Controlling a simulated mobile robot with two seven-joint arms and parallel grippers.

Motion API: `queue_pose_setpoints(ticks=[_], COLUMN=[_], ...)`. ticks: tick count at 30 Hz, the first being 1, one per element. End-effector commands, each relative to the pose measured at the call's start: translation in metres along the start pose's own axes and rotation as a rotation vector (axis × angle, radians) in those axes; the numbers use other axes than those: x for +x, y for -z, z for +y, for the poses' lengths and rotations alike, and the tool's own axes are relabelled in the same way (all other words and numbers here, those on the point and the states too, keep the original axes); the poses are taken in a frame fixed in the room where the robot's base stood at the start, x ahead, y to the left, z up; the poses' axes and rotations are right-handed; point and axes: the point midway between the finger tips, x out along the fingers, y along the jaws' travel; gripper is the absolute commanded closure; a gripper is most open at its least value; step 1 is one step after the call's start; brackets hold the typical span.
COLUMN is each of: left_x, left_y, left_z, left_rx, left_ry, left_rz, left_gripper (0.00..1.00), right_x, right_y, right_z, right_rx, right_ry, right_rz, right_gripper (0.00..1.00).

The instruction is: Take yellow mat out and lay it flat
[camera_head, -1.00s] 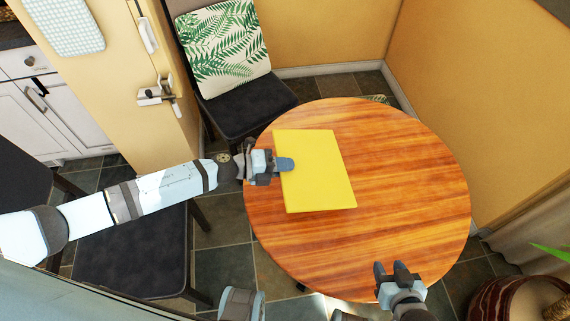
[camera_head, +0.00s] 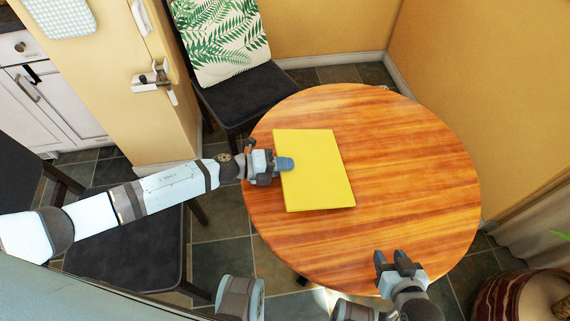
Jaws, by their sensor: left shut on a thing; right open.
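The yellow mat (camera_head: 318,172) is a flat rectangle over the left half of the round wooden table (camera_head: 415,170). I cannot tell whether it touches the wood or is held just above it. My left gripper (camera_head: 285,164) is shut on the mat's left edge, with a finger over its top face. My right gripper (camera_head: 393,258) is open and empty over the table's front edge, apart from the mat.
A black chair with a leaf-print cushion (camera_head: 218,38) stands behind the table. Another dark chair (camera_head: 125,245) is at the left, under my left arm. A striped plant pot (camera_head: 522,298) is at the lower right. The table's right half is clear.

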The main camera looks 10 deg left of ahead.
Motion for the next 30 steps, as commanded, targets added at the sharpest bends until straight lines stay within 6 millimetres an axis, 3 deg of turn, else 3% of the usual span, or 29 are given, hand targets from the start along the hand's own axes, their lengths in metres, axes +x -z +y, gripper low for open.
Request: queue_pose_setpoints(ticks=[27,28,30], left_x=[0.0023,0.0022,0.0021], left_y=[0.0,-0.0001,-0.0001], left_z=[0.009,0.0089,0.0083], left_rx=[0.0,0.001,0.001], left_ry=[0.001,0.001,0.001], left_rz=[0.0,0.0,0.0], left_gripper=[1.0,0.85,0.69], right_x=[0.0025,0.0025,0.0024], right_y=[-0.0082,-0.0078,-0.007], right_z=[0.0025,0.0025,0.0024], right_rx=[-0.007,-0.007,-0.007], right_ry=[-0.001,-0.001,-0.001], right_rz=[-0.004,-0.004,-0.003], right_gripper=[0.57,0.57,0.57])
